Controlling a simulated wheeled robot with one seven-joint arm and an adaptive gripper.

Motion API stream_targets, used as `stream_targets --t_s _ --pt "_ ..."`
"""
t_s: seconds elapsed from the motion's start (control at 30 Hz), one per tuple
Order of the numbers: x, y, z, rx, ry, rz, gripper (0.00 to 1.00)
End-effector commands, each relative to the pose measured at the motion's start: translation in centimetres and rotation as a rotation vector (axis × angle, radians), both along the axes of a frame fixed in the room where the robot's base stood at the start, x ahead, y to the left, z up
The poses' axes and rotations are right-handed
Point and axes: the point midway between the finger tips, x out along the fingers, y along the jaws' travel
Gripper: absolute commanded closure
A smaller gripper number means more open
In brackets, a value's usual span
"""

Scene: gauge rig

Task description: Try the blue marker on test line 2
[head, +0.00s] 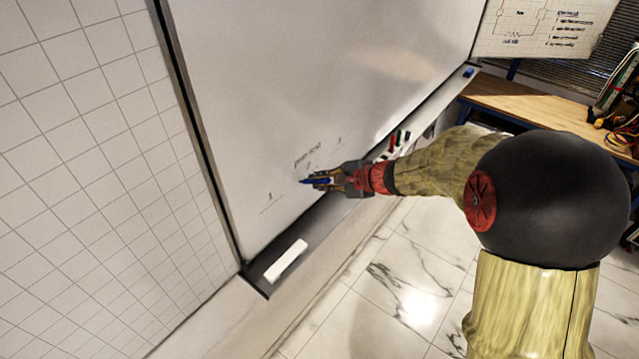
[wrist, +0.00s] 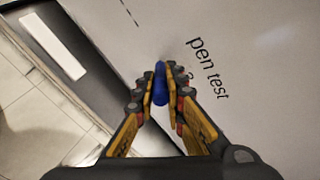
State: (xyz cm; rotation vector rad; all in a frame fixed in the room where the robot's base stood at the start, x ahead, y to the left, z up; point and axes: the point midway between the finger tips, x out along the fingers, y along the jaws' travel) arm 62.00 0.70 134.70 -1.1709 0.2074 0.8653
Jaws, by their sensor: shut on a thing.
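My gripper (head: 322,181) is shut on the blue marker (head: 313,183) at the whiteboard (head: 300,70). In the wrist view, the blue marker (wrist: 160,86) sits between the two fingertips, its far end toward the board. Whether its tip touches the board cannot be told. The "pen test" heading (wrist: 209,68) is just right of the fingers. A digit beside it, partly hidden by a finger, looks like a 2; its line is not clearly visible. In the head view, test line 1 (head: 268,204) is left of my gripper and the 3 mark (head: 339,140) is up and right.
A white block (head: 287,261), perhaps an eraser, lies on the dark tray (head: 318,222) below the board. Several markers (head: 396,142) lie farther along the tray, beyond my gripper. A small blue object (head: 468,72) is at its far end. A wooden workbench (head: 520,98) stands at the right.

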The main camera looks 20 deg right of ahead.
Motion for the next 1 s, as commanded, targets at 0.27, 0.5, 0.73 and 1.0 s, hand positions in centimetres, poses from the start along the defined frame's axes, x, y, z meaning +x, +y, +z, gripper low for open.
stream_targets --t_s 0.27,0.5,0.73,1.0 --pt "1.3 -2.0 -0.1 0.0 -0.001 0.0 1.0" --pt "1.7 -2.5 -0.1 -0.001 0.0 0.001 1.0" --pt "2.6 -3.8 -0.1 0.0 0.0 0.0 1.0" --pt "3.8 -5.2 0.0 -0.001 0.0 0.001 1.0"
